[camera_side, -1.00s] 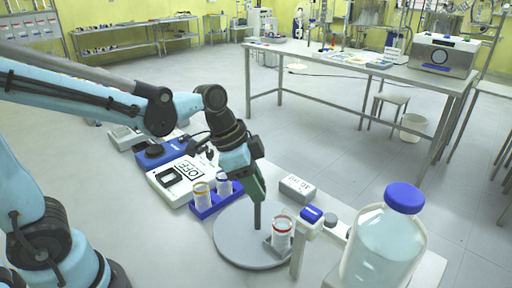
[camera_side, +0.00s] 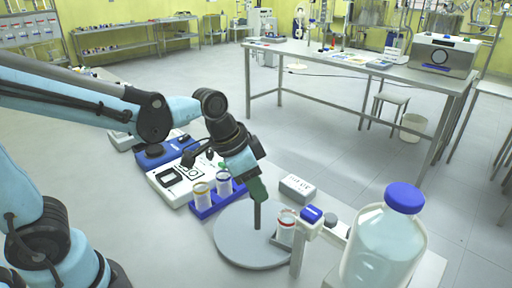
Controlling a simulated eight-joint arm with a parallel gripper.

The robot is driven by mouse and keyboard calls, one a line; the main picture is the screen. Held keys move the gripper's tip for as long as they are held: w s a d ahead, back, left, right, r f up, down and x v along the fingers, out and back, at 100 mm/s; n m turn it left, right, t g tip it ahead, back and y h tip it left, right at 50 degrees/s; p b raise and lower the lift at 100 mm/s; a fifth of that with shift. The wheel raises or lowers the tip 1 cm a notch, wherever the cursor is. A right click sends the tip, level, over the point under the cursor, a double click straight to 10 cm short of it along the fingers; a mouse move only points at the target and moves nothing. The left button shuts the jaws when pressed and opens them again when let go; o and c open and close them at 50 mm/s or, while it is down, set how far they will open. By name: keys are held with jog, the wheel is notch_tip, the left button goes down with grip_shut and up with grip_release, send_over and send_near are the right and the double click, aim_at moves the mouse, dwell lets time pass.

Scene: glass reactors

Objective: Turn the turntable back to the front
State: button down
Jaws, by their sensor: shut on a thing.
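The turntable (camera_side: 238,246) is a flat grey disc at the lower middle of the side view. A thin dark upright post (camera_side: 257,217) stands on it. My gripper (camera_side: 258,198), with green fingers, points down from above and is shut on the top of this post. A small glass beaker with a red rim (camera_side: 286,227) stands at the turntable's right edge, partly hidden by a white stand. The fingertips are small in this view and their exact contact is hard to see.
A blue rack (camera_side: 207,207) with two vials is close to the turntable's left. A white stand with a blue-topped part (camera_side: 312,213) and a large blue-capped bottle (camera_side: 384,250) are at the right. A grey-white block (camera_side: 297,188) lies behind.

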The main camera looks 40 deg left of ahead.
jog(key=shift+s+d+n+y, duration=0.15)
jog(key=shift+n+y, duration=0.65)
jog(key=shift+n, duration=1.2)
jog(key=shift+n+y, duration=0.7)
jog(key=shift+n, duration=1.2)
jog(key=shift+d+n+y, duration=0.15)
jog(key=shift+n+y, duration=0.55)
jog(key=shift+n, duration=1.2)
jog(key=shift+n+g+y, duration=0.3)
jog(key=shift+n, duration=0.8)
jog(key=shift+d+n, duration=0.1)
jog(key=shift+n, duration=0.5)
jog(key=c, duration=0.8)
grip_release()
jog(key=shift+o, duration=0.2)
jog(key=shift+w, duration=0.2)
